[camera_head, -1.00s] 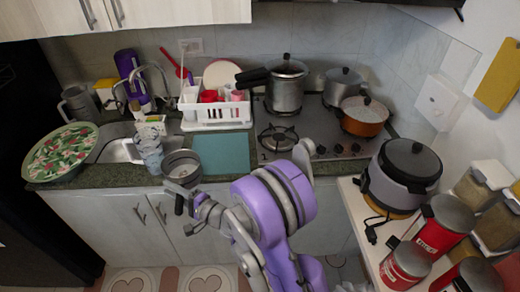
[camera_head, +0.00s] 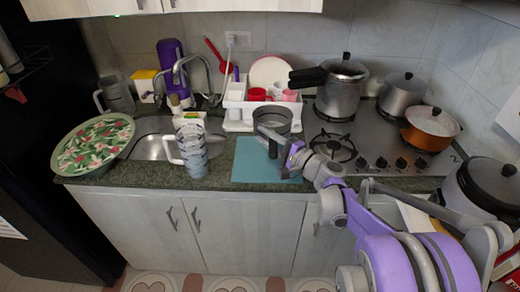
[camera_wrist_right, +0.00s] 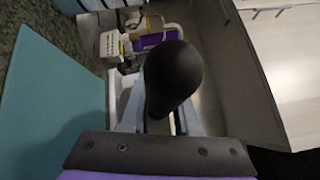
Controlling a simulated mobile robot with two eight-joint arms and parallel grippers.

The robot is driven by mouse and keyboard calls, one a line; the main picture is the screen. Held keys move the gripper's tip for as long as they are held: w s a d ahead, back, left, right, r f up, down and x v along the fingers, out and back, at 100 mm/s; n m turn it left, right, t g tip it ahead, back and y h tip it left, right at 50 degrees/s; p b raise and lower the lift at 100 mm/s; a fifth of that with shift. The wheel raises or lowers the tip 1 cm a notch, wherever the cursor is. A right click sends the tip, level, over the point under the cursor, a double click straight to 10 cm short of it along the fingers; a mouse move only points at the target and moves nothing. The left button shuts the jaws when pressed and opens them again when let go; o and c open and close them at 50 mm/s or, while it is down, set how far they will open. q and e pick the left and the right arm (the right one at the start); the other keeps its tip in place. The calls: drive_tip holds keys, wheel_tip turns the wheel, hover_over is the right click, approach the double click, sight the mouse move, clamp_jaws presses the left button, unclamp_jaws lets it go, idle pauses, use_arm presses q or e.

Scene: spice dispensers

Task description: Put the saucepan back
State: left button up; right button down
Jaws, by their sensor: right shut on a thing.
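The grey saucepan (camera_head: 272,118) is in the middle of the head view, its open top facing up. It appears over the teal board (camera_head: 262,165), in front of the dish rack. I cannot tell its height above the board. My right gripper (camera_head: 289,155) is shut on its dark handle (camera_head: 273,149). My left gripper is not in view.
The white dish rack (camera_head: 238,117) with red and pink cups stands behind the pan. The stove (camera_head: 385,150) to the right carries a pressure cooker (camera_head: 341,90), a grey pot (camera_head: 401,95) and an orange pan (camera_head: 430,130). Patterned cups (camera_head: 190,150) and a floral tray (camera_head: 93,145) are left.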

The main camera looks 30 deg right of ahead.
drive_tip(key=shift+w+f+b, duration=0.2)
drive_tip(key=shift+f+b, duration=0.5)
drive_tip(key=shift+f, duration=4.3)
drive_tip(key=shift+f, duration=0.15)
drive_tip(key=c, duration=0.6)
unclamp_jaws()
